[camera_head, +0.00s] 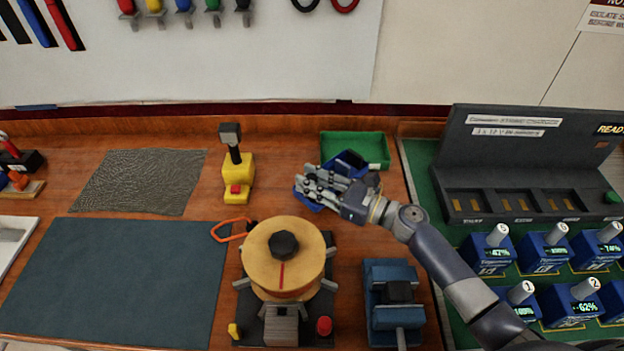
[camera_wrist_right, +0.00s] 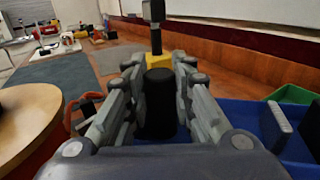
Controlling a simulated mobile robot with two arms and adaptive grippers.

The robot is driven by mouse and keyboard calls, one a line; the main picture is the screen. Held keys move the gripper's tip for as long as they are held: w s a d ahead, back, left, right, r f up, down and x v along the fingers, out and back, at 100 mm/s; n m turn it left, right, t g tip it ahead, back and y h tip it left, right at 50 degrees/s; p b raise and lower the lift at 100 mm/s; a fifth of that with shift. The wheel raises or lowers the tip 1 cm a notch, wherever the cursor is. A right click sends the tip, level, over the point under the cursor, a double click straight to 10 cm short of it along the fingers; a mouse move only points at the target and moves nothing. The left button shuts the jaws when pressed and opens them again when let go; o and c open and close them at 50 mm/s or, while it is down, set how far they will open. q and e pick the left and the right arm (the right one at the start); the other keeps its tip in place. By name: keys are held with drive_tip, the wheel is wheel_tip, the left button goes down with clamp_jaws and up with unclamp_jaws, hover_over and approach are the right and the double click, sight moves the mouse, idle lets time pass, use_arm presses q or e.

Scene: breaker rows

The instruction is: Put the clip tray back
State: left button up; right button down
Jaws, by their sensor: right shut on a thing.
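A blue tray (camera_head: 309,204), which looks like the clip tray, is at the back of the wooden bench, partly hidden by my right gripper (camera_head: 310,188). It also shows at the lower right of the right wrist view (camera_wrist_right: 250,116), with an upright grey piece (camera_wrist_right: 280,120) in it. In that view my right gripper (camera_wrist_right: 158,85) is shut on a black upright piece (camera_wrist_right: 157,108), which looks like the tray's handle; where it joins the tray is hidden. I cannot tell whether the tray touches the bench. My left gripper is not in view.
A green open tray (camera_head: 375,149) lies just behind the blue one. A yellow stand (camera_head: 238,184) is to the left, and a round wooden-topped device (camera_head: 265,258) in front. The dark mat (camera_head: 110,275) is clear.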

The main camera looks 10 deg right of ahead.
drive_tip(key=c, duration=1.4)
unclamp_jaws()
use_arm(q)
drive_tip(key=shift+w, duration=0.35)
use_arm(e)
drive_tip(key=shift+o, duration=0.2)
drive_tip(key=shift+r+p, duration=0.5)
use_arm(q)
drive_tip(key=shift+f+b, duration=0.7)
drive_tip(key=shift+b, duration=0.45)
use_arm(e)
drive_tip(key=v, duration=0.7)
drive_tip(key=shift+s+d, duration=0.15)
drive_tip(key=shift+s, duration=0.05)
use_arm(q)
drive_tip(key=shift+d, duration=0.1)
use_arm(e)
drive_tip(key=shift+r, duration=0.1)
